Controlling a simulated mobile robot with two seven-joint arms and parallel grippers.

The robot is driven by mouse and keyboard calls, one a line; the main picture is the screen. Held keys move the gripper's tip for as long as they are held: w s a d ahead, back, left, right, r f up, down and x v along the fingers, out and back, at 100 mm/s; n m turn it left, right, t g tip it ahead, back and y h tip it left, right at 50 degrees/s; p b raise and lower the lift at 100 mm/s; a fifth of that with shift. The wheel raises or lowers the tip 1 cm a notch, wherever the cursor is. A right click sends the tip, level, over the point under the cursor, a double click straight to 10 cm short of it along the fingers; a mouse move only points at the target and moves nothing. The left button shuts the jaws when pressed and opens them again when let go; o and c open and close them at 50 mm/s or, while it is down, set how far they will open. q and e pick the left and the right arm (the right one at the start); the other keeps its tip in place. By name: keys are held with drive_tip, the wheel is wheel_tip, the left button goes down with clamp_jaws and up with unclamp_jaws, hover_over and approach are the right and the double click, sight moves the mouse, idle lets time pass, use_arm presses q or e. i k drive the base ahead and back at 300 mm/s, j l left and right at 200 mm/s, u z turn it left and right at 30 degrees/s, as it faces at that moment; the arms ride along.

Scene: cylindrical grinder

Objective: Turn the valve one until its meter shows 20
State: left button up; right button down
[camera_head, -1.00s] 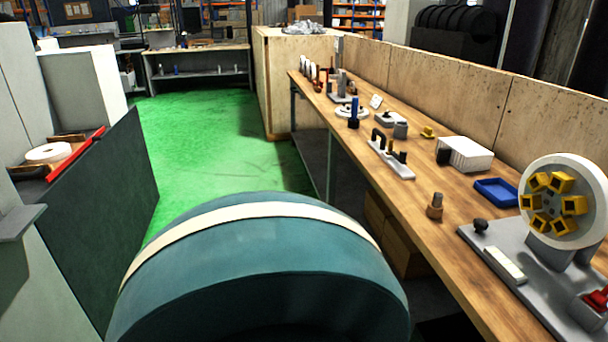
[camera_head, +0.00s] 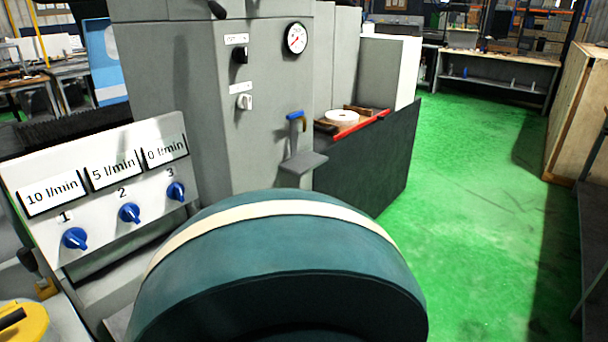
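A light panel (camera_head: 100,228) on the left carries three blue valve knobs in a row. Valve one (camera_head: 74,238), under the number 1, is the leftmost and lowest in the picture. The meter above it (camera_head: 52,192) reads 10 l/min. Valve two (camera_head: 129,213) is in the middle, and its meter (camera_head: 113,170) reads 5 l/min. Valve three (camera_head: 176,191) is on the right, and its meter (camera_head: 165,150) reads 0 l/min. Neither of my grippers shows in the head view.
Behind the panel stands the grey machine cabinet (camera_head: 215,110) with a round dial gauge (camera_head: 296,38) and two switches. A yellow part (camera_head: 22,322) is at the lower left corner.

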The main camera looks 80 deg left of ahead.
sight(75, 238)
drive_tip(key=u, duration=4.05)
